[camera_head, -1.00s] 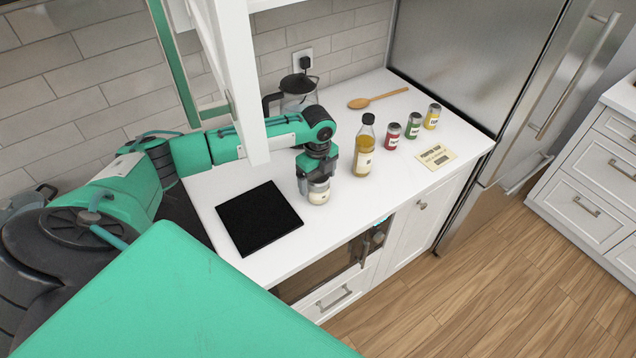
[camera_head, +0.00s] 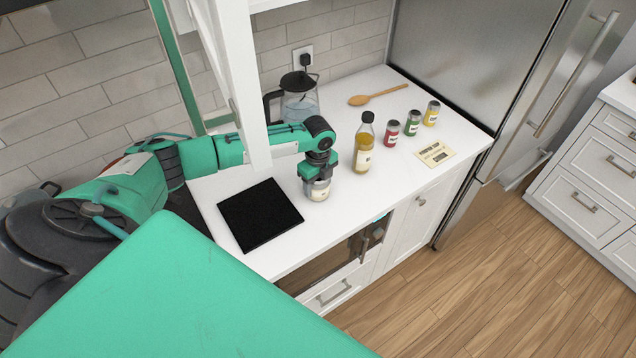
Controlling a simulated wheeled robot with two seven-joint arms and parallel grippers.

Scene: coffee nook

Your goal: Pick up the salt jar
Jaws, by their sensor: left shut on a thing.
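The jar (camera_head: 318,190), a small clear one with pale contents and a light label, is upright on or just above the white counter, to the right of the black mat. I take it to be the salt jar. My left gripper (camera_head: 317,174) comes down over it from above and is shut on its upper part. The fingers and wrist hide the jar's top. I cannot tell whether its base touches the counter. My right gripper is not in view.
An oil bottle (camera_head: 364,145) stands close to the right of the jar. Beyond it are red (camera_head: 391,134), green (camera_head: 412,124) and yellow (camera_head: 431,114) spice jars and a card (camera_head: 436,154). A kettle (camera_head: 299,100) and a wooden spoon (camera_head: 378,95) are behind. The black mat (camera_head: 259,215) is bare.

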